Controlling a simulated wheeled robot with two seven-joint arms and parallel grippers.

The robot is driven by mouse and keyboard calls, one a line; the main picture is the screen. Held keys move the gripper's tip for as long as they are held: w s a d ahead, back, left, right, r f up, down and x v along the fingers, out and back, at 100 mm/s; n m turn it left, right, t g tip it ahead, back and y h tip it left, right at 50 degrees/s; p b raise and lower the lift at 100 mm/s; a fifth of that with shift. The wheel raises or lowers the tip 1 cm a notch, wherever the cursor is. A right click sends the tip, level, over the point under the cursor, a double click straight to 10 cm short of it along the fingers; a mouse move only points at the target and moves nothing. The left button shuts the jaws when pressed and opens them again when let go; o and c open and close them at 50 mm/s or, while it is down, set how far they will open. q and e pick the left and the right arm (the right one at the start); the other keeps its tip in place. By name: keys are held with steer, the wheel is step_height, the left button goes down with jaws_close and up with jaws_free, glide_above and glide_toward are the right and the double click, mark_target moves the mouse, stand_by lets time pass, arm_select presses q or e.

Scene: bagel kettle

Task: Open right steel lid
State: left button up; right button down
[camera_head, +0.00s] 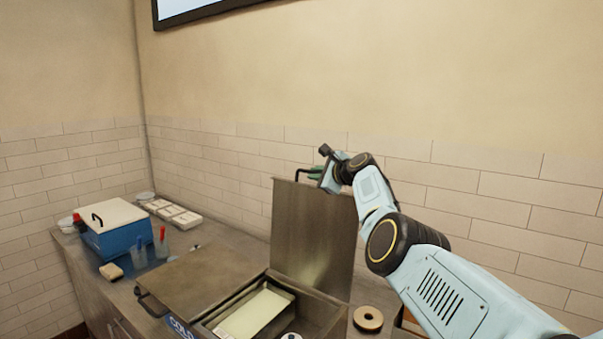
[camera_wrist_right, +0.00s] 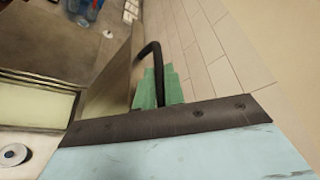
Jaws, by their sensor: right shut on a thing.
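The right steel lid (camera_head: 312,232) stands raised, close to upright, at the back of the counter unit in the head view. Its dark handle (camera_head: 302,176) is at the top edge. My right gripper (camera_head: 316,173) is at that handle, shut on it. In the right wrist view the green fingertips (camera_wrist_right: 157,90) close around the black handle (camera_wrist_right: 150,52). Below the lid the open well (camera_head: 310,312) shows a pale tray (camera_head: 257,312). The left steel lid (camera_head: 205,275) lies flat and closed. My left gripper is not in view.
A blue box with a white lid (camera_head: 118,230) stands at the counter's left, beside cups with red and blue items (camera_head: 160,243). White containers (camera_head: 172,212) line the wall. A bagel (camera_head: 368,318) lies right of the well. The tiled wall (camera_head: 450,190) is close behind the lid.

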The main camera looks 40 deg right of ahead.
steer(key=shift+w+d, duration=0.1)
stand_by(0.4)
steer(key=c, duration=1.5)
jaws_free()
steer(key=shift+f, duration=0.1)
steer(key=shift+s+d, duration=0.1)
steer(key=shift+s, duration=0.1)
steer(key=shift+s+b, duration=0.3)
steer(key=shift+s, duration=0.2)
steer(key=shift+b+v, duration=1.7)
steer(key=shift+v, duration=4.3)
